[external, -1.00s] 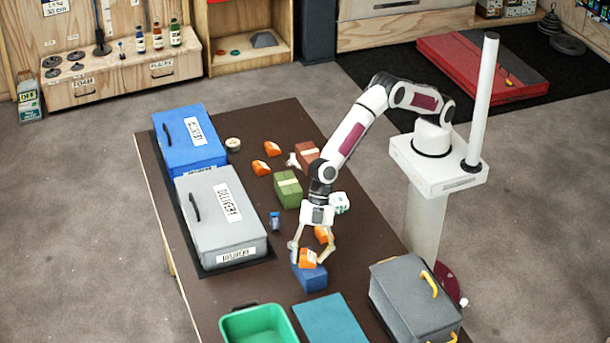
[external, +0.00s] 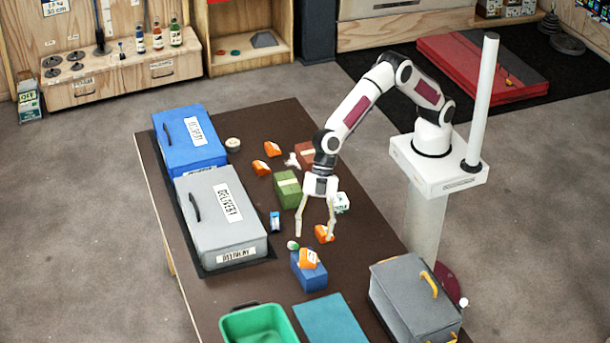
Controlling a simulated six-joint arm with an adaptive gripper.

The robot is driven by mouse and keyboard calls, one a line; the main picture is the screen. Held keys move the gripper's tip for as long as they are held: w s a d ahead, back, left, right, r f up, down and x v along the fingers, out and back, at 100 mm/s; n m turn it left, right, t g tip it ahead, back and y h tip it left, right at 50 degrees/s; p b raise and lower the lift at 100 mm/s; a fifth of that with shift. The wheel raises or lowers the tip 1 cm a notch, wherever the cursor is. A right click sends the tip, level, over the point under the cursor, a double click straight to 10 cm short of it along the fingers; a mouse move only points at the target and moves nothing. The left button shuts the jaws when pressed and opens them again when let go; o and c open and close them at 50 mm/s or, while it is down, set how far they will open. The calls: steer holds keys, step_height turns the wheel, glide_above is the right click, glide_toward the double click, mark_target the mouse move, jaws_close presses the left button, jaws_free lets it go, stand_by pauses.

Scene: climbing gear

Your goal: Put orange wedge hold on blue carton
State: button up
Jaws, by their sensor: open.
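An orange wedge hold (external: 308,258) with a pale label rests on top of the blue carton (external: 310,277), near the front middle of the table. My gripper (external: 316,236) is open and empty, pointing down. It is above and behind the carton, apart from the wedge on it. Another orange wedge hold (external: 324,233) lies on the table by my right fingertip; I cannot tell whether they touch. Two more orange wedge holds (external: 272,149) (external: 261,168) lie farther back.
A green carton (external: 288,189), a small blue item (external: 275,222) and a small green-and-white item (external: 293,245) are nearby. Grey (external: 223,237) and blue (external: 190,158) delivery boxes line the left. A green bin (external: 232,327), teal mat (external: 330,322) and grey case (external: 405,308) are in front.

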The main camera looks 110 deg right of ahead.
steer(key=shift+v, duration=2.2)
steer(key=s+d+r+m+t+h, duration=0.1)
steer(key=s+d+r+m, duration=0.2)
steer(key=s+d+r, duration=0.55)
steer(key=s+d+r+m+h, duration=0.1)
steer(key=s+d+r+m, duration=0.3)
steer(key=s+d, duration=0.6)
steer(key=s+d+f+m+h, duration=0.1)
steer(key=s+d+m, duration=0.2)
steer(key=s+d, duration=0.4)
steer(key=s+d+f+m+h, duration=0.1)
steer(key=s+d, duration=0.6)
steer(key=s, duration=0.7)
steer(key=shift+d+m+t+h, duration=0.35)
steer(key=shift+m+h, duration=0.25)
steer(key=shift+m, duration=0.6)
